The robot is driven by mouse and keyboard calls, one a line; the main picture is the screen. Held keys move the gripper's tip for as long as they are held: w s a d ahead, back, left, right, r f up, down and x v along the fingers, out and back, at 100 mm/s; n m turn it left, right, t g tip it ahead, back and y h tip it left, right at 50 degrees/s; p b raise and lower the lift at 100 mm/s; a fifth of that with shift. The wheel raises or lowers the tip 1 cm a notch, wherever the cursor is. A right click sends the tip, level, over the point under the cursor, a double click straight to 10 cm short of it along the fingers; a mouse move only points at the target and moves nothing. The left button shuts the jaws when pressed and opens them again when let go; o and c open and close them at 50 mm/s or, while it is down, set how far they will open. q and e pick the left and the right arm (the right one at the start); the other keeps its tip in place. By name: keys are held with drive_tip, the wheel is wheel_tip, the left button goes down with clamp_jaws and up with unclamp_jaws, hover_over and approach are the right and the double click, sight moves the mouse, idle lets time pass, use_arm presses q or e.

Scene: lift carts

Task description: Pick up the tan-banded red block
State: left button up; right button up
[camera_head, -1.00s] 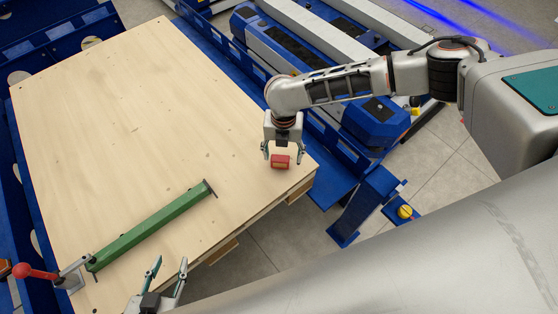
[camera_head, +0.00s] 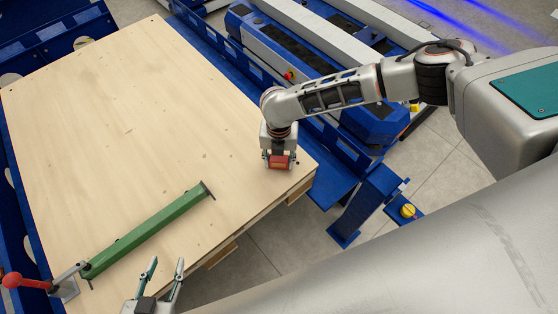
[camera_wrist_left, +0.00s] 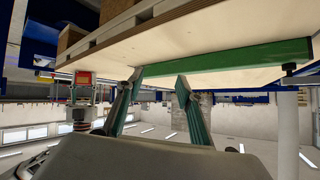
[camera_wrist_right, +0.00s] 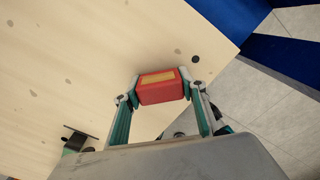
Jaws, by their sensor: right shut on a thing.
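The red block with a tan band (camera_wrist_right: 163,86) is between the fingertips of my right gripper (camera_wrist_right: 160,92) in the right wrist view. Both fingers touch its ends, so the gripper is shut on it. In the head view the red block (camera_head: 280,161) is at the near right corner of the wooden board (camera_head: 120,120), below my right gripper (camera_head: 278,158). I cannot tell whether it still touches the board. My left gripper (camera_head: 160,278) is open and empty off the board's near edge. It also shows open in the left wrist view (camera_wrist_left: 157,75).
A green bar (camera_head: 150,230) lies on the board, with a red-knobbed clamp lever (camera_head: 30,282) at its left end. Blue cart frames (camera_head: 350,205) stand right of and behind the board. Much of the board is bare.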

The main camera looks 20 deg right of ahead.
sight(279, 158)
use_arm(q)
drive_tip(key=shift+s, duration=0.1)
